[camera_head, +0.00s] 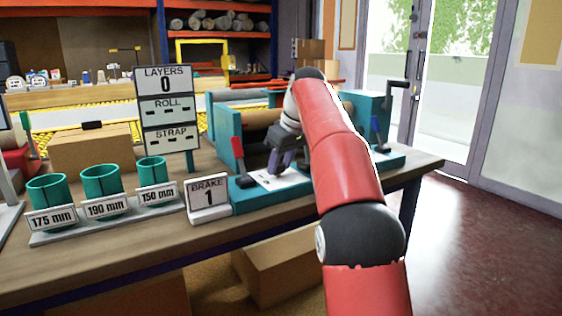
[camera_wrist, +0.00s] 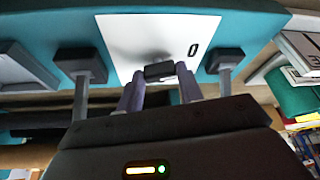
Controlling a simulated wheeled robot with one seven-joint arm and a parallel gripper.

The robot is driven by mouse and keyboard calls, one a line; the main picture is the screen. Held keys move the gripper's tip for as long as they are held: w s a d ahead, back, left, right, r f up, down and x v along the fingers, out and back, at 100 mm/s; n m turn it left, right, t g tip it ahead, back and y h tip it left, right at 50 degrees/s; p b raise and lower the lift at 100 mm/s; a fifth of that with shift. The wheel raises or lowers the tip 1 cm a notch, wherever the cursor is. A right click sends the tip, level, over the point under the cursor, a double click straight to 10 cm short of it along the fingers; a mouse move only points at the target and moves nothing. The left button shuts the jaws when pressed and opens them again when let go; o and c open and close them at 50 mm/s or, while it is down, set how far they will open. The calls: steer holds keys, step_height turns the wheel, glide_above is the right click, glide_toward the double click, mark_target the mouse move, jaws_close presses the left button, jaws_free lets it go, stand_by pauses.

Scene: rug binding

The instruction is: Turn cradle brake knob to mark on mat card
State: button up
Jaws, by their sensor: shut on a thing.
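The cradle (camera_head: 228,135) is teal and stands on the bench with a roll between its ends. On its teal base is a white dial plate (camera_head: 266,181), which shows in the wrist view (camera_wrist: 130,30) with a "0" mark. My gripper (camera_head: 277,170) reaches down onto this plate. In the wrist view, its purple fingers (camera_wrist: 160,82) are shut on a small dark knob (camera_wrist: 160,71). The knob's pointer cannot be made out. A card (camera_head: 208,195) reading "BRAKE 1" stands left of the base. The mat card is not clearly identifiable.
Teal cups (camera_head: 101,181) labelled 175, 190 and 150 mm stand on the left.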

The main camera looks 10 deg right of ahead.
steer(key=m+p, duration=0.1)
steer(key=m, duration=0.1)
steer(key=m+h, duration=0.1)
steer(key=shift+a+r+m+t+p, duration=0.1)
steer(key=shift+a+m+t+p, duration=0.1)
steer(key=shift+m+t+p, duration=0.15)
steer(key=m+h, duration=0.2)
steer(key=m, duration=0.3)
steer(key=shift+a, duration=0.15)
stand_by(0.4)
steer(key=o, duration=1)
steer(key=v, duration=0.7)
steer(key=shift+s+a+r, duration=0.1)
steer(key=shift+s+r, duration=0.1)
steer(key=shift+r, duration=0.05)
